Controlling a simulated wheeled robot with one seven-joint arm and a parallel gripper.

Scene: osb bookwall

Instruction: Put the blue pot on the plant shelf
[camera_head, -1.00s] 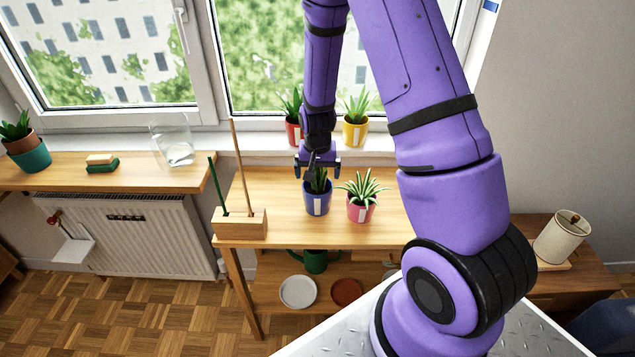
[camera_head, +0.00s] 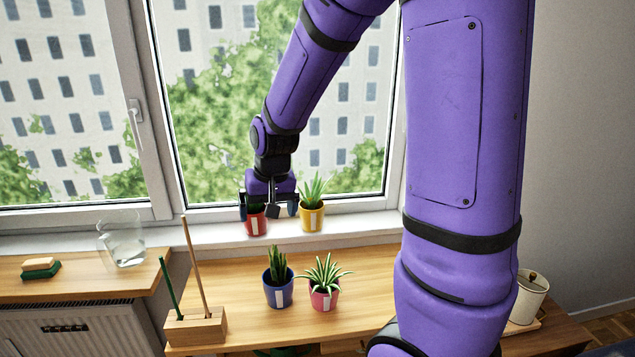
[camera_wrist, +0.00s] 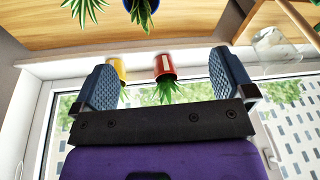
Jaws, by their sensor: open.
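The blue pot (camera_head: 278,294) with a dark green spiky plant stands upright on the wooden plant shelf (camera_head: 225,290), just left of a pink pot (camera_head: 323,298). The blue pot also shows at the top edge of the wrist view (camera_wrist: 144,12), partly cut off. My gripper (camera_head: 268,210) is open and empty, higher than the blue pot and clear of it. In the head view it overlaps the red pot (camera_head: 256,222) on the windowsill. In the wrist view the red pot shows between the spread fingers (camera_wrist: 163,78); I cannot tell how far off it is.
A yellow pot (camera_head: 312,216) stands on the windowsill (camera_head: 355,228) beside the red one. A wooden block with two sticks (camera_head: 195,328) stands at the shelf's left end. A glass (camera_head: 124,252) and a sponge (camera_head: 40,268) are on the left counter. A beige canister (camera_head: 530,297) is at the right.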

